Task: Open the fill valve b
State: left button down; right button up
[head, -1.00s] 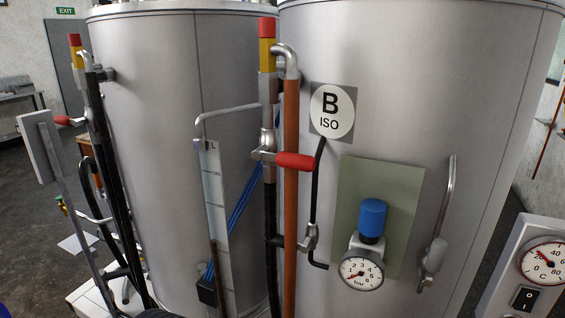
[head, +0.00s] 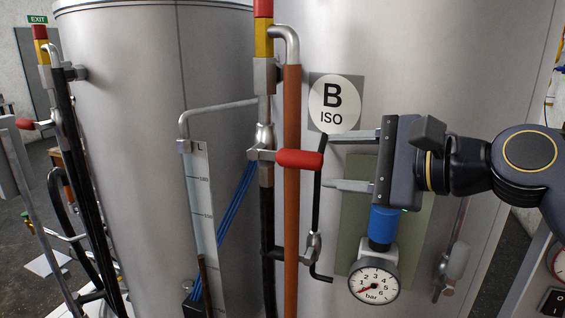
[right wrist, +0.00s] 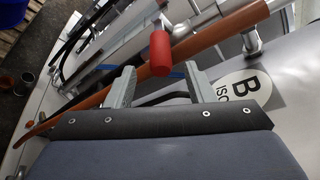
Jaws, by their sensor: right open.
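The fill valve on tank B has a red handle (head: 299,159) that sticks out to the right, crossing in front of the brown pipe (head: 292,215). The round "B ISO" label (head: 335,105) is just right of it. My right gripper (head: 326,161) is open, with its two fingers pointing left at the handle's tip, one above and one below its height. In the right wrist view the red handle (right wrist: 160,53) stands beyond and between the open fingertips (right wrist: 160,80). The handle looks apart from both fingers. My left gripper is not in view.
A pressure gauge (head: 373,282) with a blue cap (head: 383,224) sits right below my right gripper. A sight glass (head: 203,205) and blue cables (head: 236,204) are to the left. Another red-handled valve (head: 27,125) is at far left.

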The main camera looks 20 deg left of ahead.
aim_at(317, 160)
jog(key=shift+w+a+r, duration=0.1)
jog(key=shift+a, duration=0.4)
jog(key=p+x, duration=0.2)
jog(key=x, duration=0.4)
jog(key=shift+w+a+f+p, duration=0.15)
jog(key=shift+a+f+p, duration=0.1)
jog(key=shift+p, duration=0.05)
grip_shut()
